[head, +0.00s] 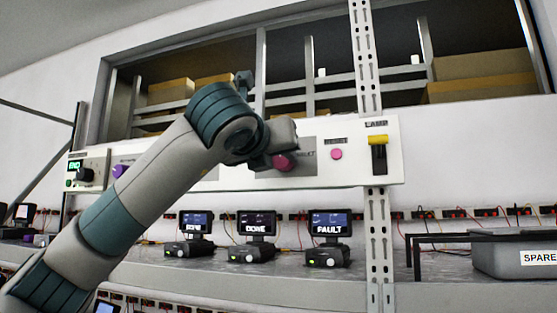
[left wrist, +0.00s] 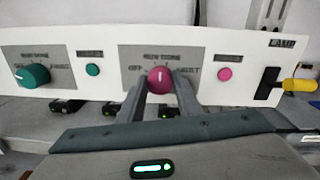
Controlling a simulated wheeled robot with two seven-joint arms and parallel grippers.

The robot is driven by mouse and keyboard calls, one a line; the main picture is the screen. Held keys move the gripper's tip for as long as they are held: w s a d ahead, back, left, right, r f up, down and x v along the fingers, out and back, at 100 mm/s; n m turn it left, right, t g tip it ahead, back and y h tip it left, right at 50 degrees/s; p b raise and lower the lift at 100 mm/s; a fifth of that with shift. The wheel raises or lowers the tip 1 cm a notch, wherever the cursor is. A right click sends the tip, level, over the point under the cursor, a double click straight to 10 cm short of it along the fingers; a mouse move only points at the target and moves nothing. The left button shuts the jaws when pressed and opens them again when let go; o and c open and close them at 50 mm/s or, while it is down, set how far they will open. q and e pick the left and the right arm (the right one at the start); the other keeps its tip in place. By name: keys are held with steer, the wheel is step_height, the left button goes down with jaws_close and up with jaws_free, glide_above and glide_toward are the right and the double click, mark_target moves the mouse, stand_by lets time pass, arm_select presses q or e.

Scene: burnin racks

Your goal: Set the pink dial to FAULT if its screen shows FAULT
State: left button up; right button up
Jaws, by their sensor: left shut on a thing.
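The pink dial (head: 284,162) is on the white panel (head: 362,168), mostly behind my left gripper (head: 274,150). In the left wrist view the dial (left wrist: 160,80) sits between the two fingertips of my left gripper (left wrist: 160,84), which is shut on it. Its white pointer line looks about upright, and the plate lettering around it is blurred. Three screens stand on the shelf below: the right screen (head: 329,224) reads FAULT, the middle screen (head: 257,224) reads DONE, and the left screen (head: 195,222) is partly unreadable. My right gripper is not in view.
A pink button (head: 336,154) and a yellow-handled lamp switch (head: 378,153) are right of the dial. A teal dial (left wrist: 32,76) and teal button (left wrist: 92,70) are to its left. A grey SPARE bin (head: 510,256) stands at the right. A metal post (head: 378,250) crosses the shelf.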

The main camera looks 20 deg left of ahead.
arm_select(q)
steer(key=shift+f+m+b, duration=0.25)
steer(key=shift+m+b, duration=0.85)
steer(key=shift+b, duration=0.1)
steer(key=m+b, duration=0.2)
steer(key=m, duration=0.1)
steer(key=m+b, duration=0.2)
steer(key=m, duration=0.2)
steer(key=shift+r, duration=0.1)
steer(key=shift+m+b, duration=0.35)
steer(key=shift+m, duration=1.75)
steer(key=o, duration=1)
steer(key=shift+d, duration=0.1)
steer(key=shift+o, duration=0.2)
steer(key=shift+s, duration=0.1)
